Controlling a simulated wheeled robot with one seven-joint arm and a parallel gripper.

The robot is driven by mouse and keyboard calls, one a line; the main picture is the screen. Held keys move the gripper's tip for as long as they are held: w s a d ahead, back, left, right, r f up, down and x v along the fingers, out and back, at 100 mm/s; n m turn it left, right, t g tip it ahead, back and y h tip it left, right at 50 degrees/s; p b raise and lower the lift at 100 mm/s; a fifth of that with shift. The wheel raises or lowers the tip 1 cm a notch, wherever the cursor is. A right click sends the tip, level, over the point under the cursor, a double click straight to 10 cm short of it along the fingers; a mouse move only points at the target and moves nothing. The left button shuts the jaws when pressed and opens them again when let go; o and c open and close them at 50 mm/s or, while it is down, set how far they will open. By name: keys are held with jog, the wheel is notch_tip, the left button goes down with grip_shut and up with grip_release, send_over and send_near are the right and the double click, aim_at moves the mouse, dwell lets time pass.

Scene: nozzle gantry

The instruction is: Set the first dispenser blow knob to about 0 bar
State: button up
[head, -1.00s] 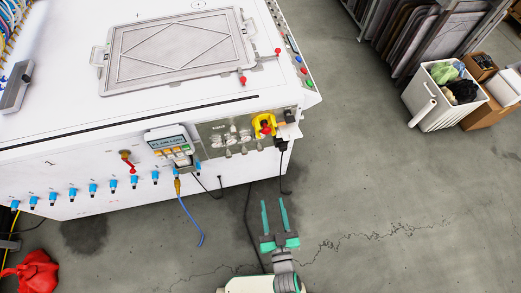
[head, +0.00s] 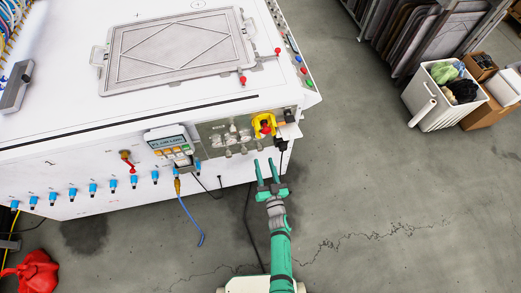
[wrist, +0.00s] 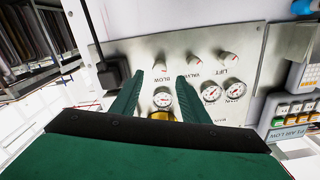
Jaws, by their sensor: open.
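The blow knob (wrist: 160,63) is a small pale knob with a red mark on the metal panel, beside the upside-down word BLOW in the wrist view. A round gauge (wrist: 162,98) sits below it in that view. My gripper (wrist: 160,76) is open and empty. Its two green fingers appear on either side of the gauge and just short of the knob, which seems apart from them. In the head view my gripper (head: 265,160) is in front of the panel's right part, below the yellow switch (head: 264,126). The knob's exact pressure reading is too small to tell.
Two similar knobs, a valve knob (wrist: 193,60) and a lift knob (wrist: 229,57), sit in the same row, with gauges (wrist: 211,93) near them. A black plug box (wrist: 112,73) is close by the left finger. A display unit (head: 168,142) is left of the panel.

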aim_at(261, 150)
jog(key=w, duration=0.2)
jog(key=w+a, duration=0.1)
jog(key=w, duration=0.4)
jog(key=shift+w+a, duration=0.15)
jog(key=shift+w, duration=0.1)
grip_shut()
